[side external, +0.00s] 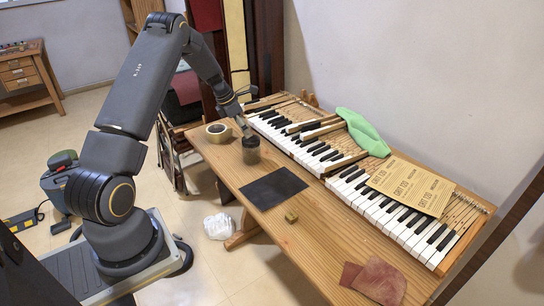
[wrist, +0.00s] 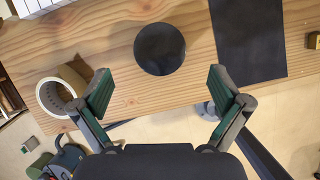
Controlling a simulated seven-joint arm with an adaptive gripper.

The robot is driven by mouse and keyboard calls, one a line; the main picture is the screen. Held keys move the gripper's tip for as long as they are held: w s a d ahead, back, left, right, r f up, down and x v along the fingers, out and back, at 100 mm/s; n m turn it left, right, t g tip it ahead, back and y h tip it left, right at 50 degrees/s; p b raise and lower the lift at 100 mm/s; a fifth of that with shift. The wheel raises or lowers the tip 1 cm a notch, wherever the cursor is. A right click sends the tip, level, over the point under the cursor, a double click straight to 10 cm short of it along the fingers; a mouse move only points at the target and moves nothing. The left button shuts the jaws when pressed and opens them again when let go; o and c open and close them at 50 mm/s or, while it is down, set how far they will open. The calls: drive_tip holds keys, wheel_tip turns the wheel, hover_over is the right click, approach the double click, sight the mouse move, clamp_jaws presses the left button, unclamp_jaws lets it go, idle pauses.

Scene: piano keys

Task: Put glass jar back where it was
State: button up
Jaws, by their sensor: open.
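The glass jar (side external: 251,153) is a dark, smoky cylinder standing upright on the wooden table, left of the black mat. In the wrist view it shows from above as a dark disc (wrist: 160,49). My gripper (side external: 244,130) is just above or beside the jar in the side view; the exact gap cannot be told there. In the wrist view my gripper (wrist: 160,91) has its fingers spread wide, with nothing between them, and the jar lies beyond the fingertips. The black mat (side external: 273,187) lies flat and empty; it also shows in the wrist view (wrist: 247,38).
A tape roll (side external: 218,132) sits left of the jar, close to my left finger in the wrist view (wrist: 52,97). A small brass block (side external: 291,216) and leather scraps (side external: 375,280) lie toward the right. The piano keyboard (side external: 350,183), with sandpaper (side external: 410,184) and green cloth (side external: 362,132), runs behind.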

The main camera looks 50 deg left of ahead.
drive_tip(key=v, duration=0.3)
drive_tip(key=shift+w+d+r, duration=0.1)
drive_tip(key=shift+d+r, duration=0.2)
drive_tip(key=shift+d, duration=0.05)
drive_tip(key=s+d+r+m, duration=0.3)
drive_tip(key=d+r+m, duration=0.5)
drive_tip(key=d+r, duration=0.15)
drive_tip(key=s+d+r+m, duration=0.2)
drive_tip(key=d+r+m, duration=0.6)
drive_tip(key=d, duration=0.3)
drive_tip(key=s+d+r+m, duration=0.1)
drive_tip(key=s+d+m, duration=0.5)
drive_tip(key=s+m, duration=0.2)
drive_tip(key=s+d+r+m+t+y, duration=0.1)
drive_tip(key=s+d+m, duration=0.5)
drive_tip(key=s+m, duration=0.3)
drive_tip(key=shift+s+r, duration=0.2)
drive_tip(key=shift+s, duration=0.7)
